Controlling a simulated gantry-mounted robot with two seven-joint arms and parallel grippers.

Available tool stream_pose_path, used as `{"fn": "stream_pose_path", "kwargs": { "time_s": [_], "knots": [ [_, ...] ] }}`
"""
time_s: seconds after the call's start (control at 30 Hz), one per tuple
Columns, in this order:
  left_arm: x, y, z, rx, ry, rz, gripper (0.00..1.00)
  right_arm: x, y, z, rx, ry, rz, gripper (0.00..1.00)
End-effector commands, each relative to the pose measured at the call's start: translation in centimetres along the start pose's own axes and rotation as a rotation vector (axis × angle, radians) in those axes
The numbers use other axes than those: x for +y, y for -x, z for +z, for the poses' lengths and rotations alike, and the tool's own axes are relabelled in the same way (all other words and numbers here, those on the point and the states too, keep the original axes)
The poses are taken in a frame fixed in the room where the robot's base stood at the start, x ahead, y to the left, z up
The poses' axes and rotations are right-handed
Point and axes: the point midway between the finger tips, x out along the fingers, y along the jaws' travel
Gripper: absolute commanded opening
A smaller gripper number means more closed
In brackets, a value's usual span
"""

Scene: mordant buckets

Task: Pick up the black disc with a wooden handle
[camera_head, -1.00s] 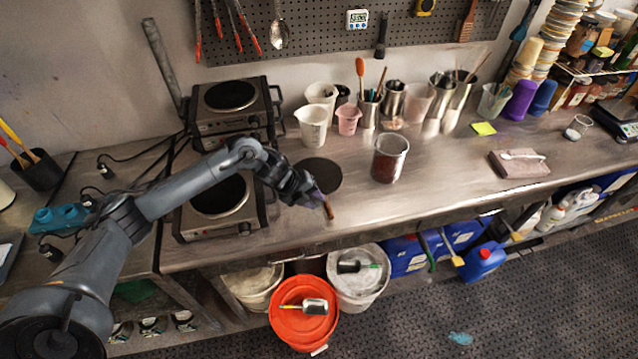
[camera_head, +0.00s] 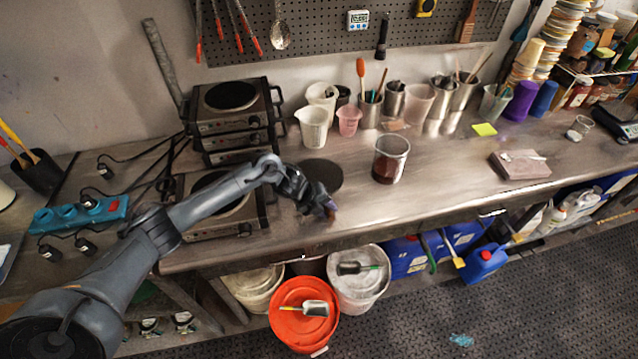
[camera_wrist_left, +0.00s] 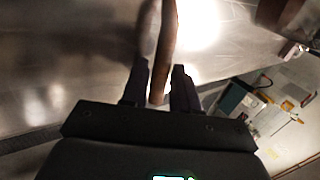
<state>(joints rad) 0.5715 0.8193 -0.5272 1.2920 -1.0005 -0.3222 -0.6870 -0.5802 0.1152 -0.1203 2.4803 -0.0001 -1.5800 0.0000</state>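The black disc (camera_head: 322,173) lies flat on the steel worktop, right of the hot plates, in the head view. Its brown wooden handle (camera_wrist_left: 163,50) shows in the left wrist view, running down between my two finger pads. The left gripper (camera_head: 330,211) is low over the worktop's front part, at the handle, in front of the disc. It also shows in the left wrist view (camera_wrist_left: 160,88). Its fingertips are close together with the handle filling the space between them, so it looks shut on the handle. The right gripper is out of view.
Stacked hot plates (camera_head: 232,118) are at the left, white cups (camera_head: 313,127) behind. Buckets, one with an orange lid (camera_head: 303,325), stand below the front edge.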

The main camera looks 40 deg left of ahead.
Motion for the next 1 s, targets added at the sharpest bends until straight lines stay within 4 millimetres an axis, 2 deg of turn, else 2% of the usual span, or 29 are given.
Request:
{"fn": "stream_pose_path", "kwargs": {
  "time_s": [0.07,0.27,0.77,1.0],
  "knots": [
    [0.0,0.0,0.0,0.0,0.0,0.0,0.29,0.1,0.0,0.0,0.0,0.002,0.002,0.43],
    [0.0,0.0,0.0,0.0,0.0,0.0,0.0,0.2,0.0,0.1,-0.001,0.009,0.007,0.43],
    [-0.3,0.3,0.1,-0.001,-0.001,-0.003,0.0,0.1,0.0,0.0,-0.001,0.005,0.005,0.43],
    [-1.4,1.9,0.1,-0.002,-0.002,-0.004,0.0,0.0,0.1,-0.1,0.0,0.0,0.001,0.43]
  ]
}}
